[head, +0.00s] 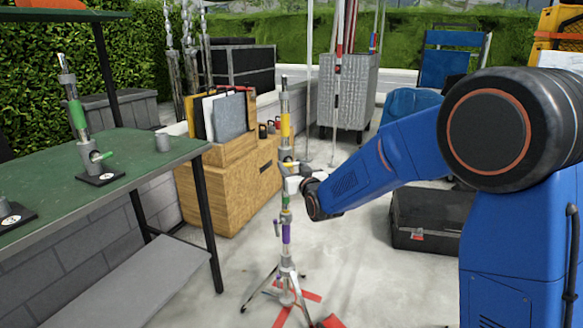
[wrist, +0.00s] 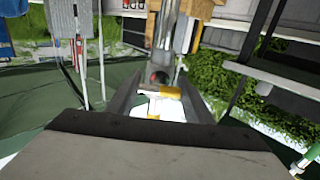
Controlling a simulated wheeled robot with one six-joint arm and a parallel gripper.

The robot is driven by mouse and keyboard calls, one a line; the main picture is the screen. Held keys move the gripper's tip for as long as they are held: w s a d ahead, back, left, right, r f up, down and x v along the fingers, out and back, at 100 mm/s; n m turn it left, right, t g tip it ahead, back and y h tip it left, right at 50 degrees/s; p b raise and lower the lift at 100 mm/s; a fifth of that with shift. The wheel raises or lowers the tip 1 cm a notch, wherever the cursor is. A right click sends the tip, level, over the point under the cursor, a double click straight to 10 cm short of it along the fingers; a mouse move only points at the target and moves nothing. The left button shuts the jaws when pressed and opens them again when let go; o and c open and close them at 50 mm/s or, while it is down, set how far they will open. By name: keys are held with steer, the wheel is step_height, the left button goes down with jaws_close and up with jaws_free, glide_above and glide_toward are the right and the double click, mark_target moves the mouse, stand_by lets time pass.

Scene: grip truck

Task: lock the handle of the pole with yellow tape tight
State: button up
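The pole with yellow tape (head: 285,125) stands upright on a tripod stand in the middle of the head view. Its yellow-marked handle (head: 288,167) is at about mid height, partly hidden by my gripper (head: 296,184). In the wrist view the white and yellow handle (wrist: 159,92) lies crosswise between the two fingers of my gripper (wrist: 161,88), and the grey pole (wrist: 165,40) rises just beyond. The fingers are apart, one on each side of the handle. Whether they press on its ends is not clear.
Green-taped (head: 286,200) and purple-taped (head: 286,234) sections sit lower on the same stand, above its tripod legs. A green table (head: 150,150) with another short pole (head: 76,115) is at left. A wooden cabinet (head: 225,195) stands behind; a black case (head: 410,222) lies at right.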

steer(key=shift+n, duration=1)
steer(key=o, duration=1.1)
steer(key=shift+c, duration=0.2)
steer(key=shift+d, duration=0.1)
steer(key=v, duration=1.7)
steer(key=shift+s, duration=0.2)
steer(key=shift+d, duration=0.15)
